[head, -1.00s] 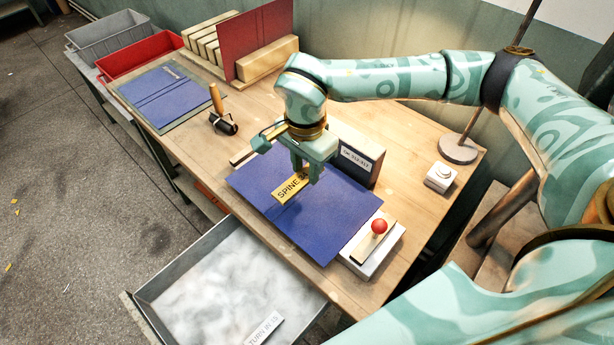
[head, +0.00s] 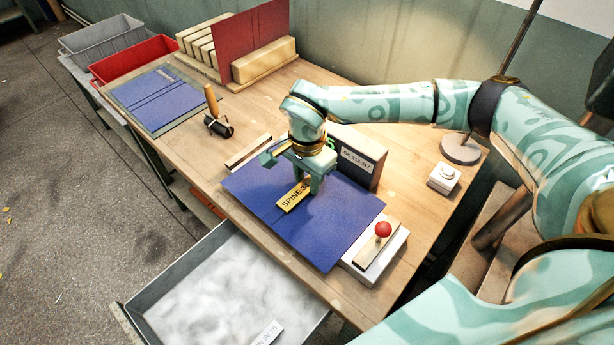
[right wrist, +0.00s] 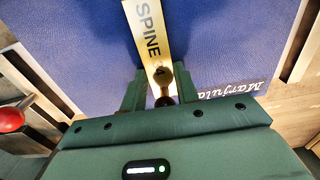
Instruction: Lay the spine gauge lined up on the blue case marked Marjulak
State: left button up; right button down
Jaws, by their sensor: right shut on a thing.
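The spine gauge (head: 292,198) is a flat brass strip marked "SPINE". My right gripper (head: 310,188) points down over the blue case and is shut on the gauge's end by a small dark knob. The open blue case (head: 312,236) lies flat on the bench. In the right wrist view, my right gripper (right wrist: 160,92) holds the gauge (right wrist: 147,30) slightly slanted over the case (right wrist: 235,45), whose partly hidden lettering (right wrist: 237,90) reads "Marjula". The gauge is on or just above the case; I cannot tell whether they touch. My left gripper is not in view.
A labelled grey block (head: 362,160) stands behind the case. A red-knobbed device (head: 383,231) is at its right corner. A roller (head: 217,125), another blue case (head: 160,97) and a red bin (head: 130,58) lie to the left. A grey tray (head: 160,277) is in front.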

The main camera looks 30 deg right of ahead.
aim_at(307, 185)
jog(key=c, duration=1.1)
grip_release()
jog(key=shift+o, duration=0.2)
jog(key=shift+r, duration=0.1)
notch_tip(307, 185, up, 12)
jog(key=p, duration=0.3)
